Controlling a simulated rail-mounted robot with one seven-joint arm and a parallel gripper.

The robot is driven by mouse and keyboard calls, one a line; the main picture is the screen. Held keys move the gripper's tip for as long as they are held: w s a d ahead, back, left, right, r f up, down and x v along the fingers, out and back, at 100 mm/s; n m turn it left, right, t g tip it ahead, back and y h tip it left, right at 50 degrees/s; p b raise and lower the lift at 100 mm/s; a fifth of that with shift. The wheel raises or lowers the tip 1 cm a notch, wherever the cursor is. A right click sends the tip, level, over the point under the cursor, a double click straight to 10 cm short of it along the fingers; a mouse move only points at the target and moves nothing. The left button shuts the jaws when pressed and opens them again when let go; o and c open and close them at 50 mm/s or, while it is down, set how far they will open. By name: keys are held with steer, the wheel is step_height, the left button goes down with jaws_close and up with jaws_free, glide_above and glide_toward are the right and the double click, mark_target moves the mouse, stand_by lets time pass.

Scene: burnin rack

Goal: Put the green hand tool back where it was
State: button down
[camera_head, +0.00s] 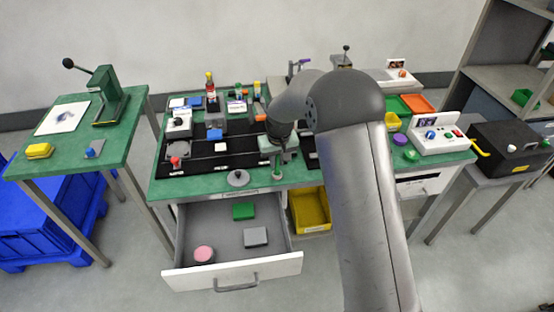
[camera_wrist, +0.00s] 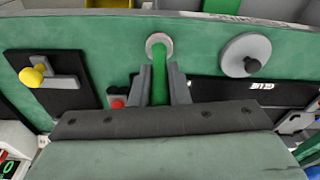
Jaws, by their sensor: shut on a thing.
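The green hand tool (camera_wrist: 160,82) shows in the wrist view as a narrow green shaft between the two fingers of my gripper (camera_wrist: 160,92). My gripper is shut on it. In the head view my gripper (camera_head: 278,172) is low over the front of the green workbench (camera_head: 205,186), right of a grey knobbed disc (camera_head: 238,178). I cannot make out the tool clearly there.
The disc also shows in the wrist view (camera_wrist: 245,55), near a black plate with a yellow knob (camera_wrist: 33,76) and a red knob (camera_wrist: 117,103). An open drawer (camera_head: 232,269) holds several items below the bench. A yellow bin (camera_head: 310,210) is beside it. My arm hides the bench's right-middle part.

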steer(key=c, duration=1.4)
jaws_free()
steer(key=shift+f, duration=0.15)
steer(key=shift+s+d+r+b, duration=0.15)
steer(key=shift+s+r, duration=0.15)
steer(key=shift+r, duration=1.75)
steer(key=shift+s+d+r+b, duration=0.1)
steer(key=shift+s+r+b, duration=0.15)
steer(key=shift+r, duration=1.85)
steer(key=shift+s+d+r+b, duration=0.15)
steer(key=shift+s+r, duration=0.15)
steer(key=shift+r, duration=1.75)
steer(key=s+d+r+m, duration=0.2)
steer(key=s+d+r, duration=0.2)
steer(key=s+d, duration=0.8)
steer(key=shift+m+g+h, duration=0.3)
steer(key=shift+m+g, duration=0.3)
steer(key=shift+m, duration=0.3)
steer(key=s+d+f, duration=0.1)
steer(key=s, duration=0.6)
steer(key=s+d+f, duration=0.1)
steer(key=s, duration=0.6)
steer(key=s+d+f, duration=0.2)
steer(key=s, duration=0.6)
steer(key=shift+d+f, duration=0.1)
steer(key=shift+w, duration=0.1)
